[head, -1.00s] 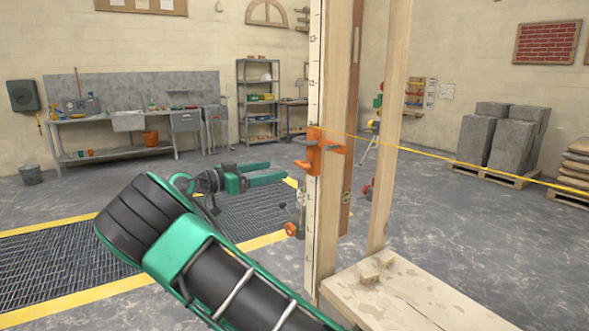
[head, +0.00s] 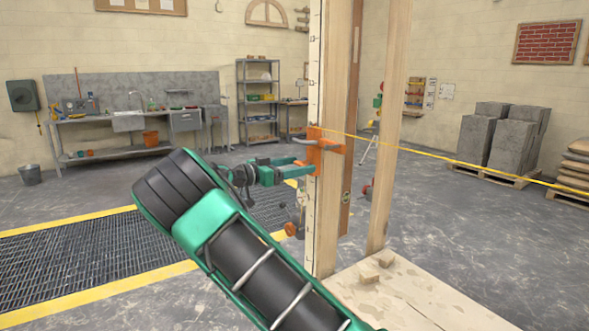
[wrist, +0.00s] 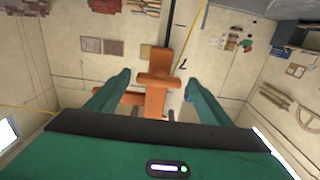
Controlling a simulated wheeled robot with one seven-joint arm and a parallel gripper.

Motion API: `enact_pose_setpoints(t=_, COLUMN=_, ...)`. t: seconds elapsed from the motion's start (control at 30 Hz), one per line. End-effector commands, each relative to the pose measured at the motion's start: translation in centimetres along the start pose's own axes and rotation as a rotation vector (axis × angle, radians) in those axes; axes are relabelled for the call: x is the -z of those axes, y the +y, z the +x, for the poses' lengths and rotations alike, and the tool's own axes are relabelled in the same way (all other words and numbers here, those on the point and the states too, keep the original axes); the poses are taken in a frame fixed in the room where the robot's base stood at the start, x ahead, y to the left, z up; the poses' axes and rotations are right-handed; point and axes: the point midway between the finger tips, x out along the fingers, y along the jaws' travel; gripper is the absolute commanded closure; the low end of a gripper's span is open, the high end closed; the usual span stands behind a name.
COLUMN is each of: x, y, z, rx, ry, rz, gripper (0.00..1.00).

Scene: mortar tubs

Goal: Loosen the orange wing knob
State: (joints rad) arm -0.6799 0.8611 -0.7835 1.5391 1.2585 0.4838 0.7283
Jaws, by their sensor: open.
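The orange clamp (head: 328,146) sits on the upright wooden post with the yellow string running from it. My gripper (head: 304,165) reaches in from the left at the clamp's height, its fingertips overlapping the clamp's left side in the head view. In the wrist view the orange wing knob (wrist: 155,80) shows as a cross-shaped piece between the two green fingers of my gripper (wrist: 158,79), with gaps on both sides. The fingers are open. In the head view the knob is mostly hidden by the fingers, and contact cannot be told.
A wooden post (head: 338,110) and a slanting timber (head: 388,140) stand above a wooden board (head: 400,300). The yellow string (head: 450,158) runs right from the clamp. An orange piece (head: 291,229) hangs low beside the post. The floor grating (head: 80,245) lies left.

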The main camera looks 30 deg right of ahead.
Motion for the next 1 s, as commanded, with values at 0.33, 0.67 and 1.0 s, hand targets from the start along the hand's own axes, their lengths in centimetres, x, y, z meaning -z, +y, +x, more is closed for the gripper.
enact_pose_setpoints(t=0.33, x=0.02, y=-0.06, z=-0.05, rx=0.002, ry=0.001, rz=-0.001, gripper=0.68)
enact_pose_setpoints(t=0.67, x=0.02, y=-0.20, z=-0.09, rx=0.005, ry=0.001, rz=-0.078, gripper=0.68)
enact_pose_setpoints(t=1.0, x=0.05, y=-0.36, z=-0.11, rx=0.007, ry=0.004, rz=-0.345, gripper=0.68)
